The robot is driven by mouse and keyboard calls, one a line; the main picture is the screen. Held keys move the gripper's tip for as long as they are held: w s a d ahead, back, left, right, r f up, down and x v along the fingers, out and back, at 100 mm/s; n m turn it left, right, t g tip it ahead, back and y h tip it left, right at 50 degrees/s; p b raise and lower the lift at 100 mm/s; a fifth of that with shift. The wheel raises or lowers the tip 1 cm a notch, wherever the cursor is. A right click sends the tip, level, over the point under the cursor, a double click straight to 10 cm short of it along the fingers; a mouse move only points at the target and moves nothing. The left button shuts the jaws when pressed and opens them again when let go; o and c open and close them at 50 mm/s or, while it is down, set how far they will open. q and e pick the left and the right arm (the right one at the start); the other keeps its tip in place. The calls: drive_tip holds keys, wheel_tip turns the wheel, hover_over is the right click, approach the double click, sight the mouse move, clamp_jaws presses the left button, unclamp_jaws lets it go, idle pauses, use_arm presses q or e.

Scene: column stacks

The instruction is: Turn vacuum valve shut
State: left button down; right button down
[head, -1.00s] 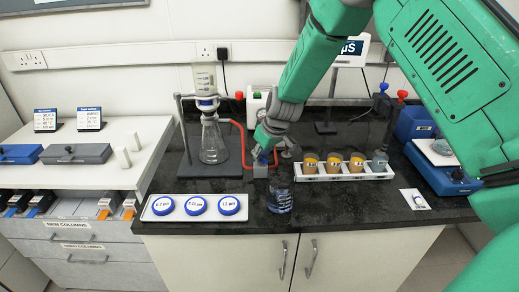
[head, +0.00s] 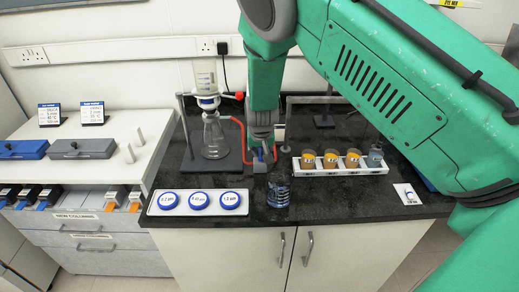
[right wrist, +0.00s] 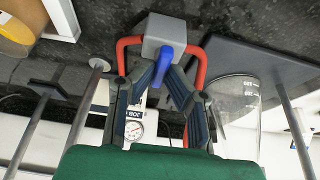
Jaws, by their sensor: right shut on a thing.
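The vacuum valve is a small grey block (right wrist: 165,36) with a blue handle (right wrist: 168,62) and red tubing (right wrist: 128,48) on both sides. In the head view its grey body (head: 260,168) sits on the dark bench, right of the filter flask (head: 213,138). My right gripper (head: 262,146) is directly over the valve. In the right wrist view its two dark fingers (right wrist: 169,76) are shut on the blue handle, one on each side. The handle is partly hidden by the fingers. My left gripper is not in view.
A beaker of liquid (head: 278,192) stands close in front of the valve. A white rack of orange-filled bottles (head: 342,170) is to the right. A tray of blue-rimmed discs (head: 161,211) lies front left. A gauge (right wrist: 134,130) is behind the valve.

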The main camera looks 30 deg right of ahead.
drive_tip(key=shift+s+a+f, duration=0.2)
drive_tip(key=shift+s+f, duration=0.15)
drive_tip(key=shift+f, duration=0.05)
drive_tip(key=c, duration=1.6)
unclamp_jaws()
drive_tip(key=shift+w+r, duration=0.1)
drive_tip(key=shift+r, duration=0.05)
drive_tip(key=shift+r, duration=0.15)
drive_tip(key=v, duration=1.1)
drive_tip(key=shift+r, duration=0.35)
drive_tip(key=shift+a, duration=0.1)
drive_tip(key=shift+f, duration=0.1)
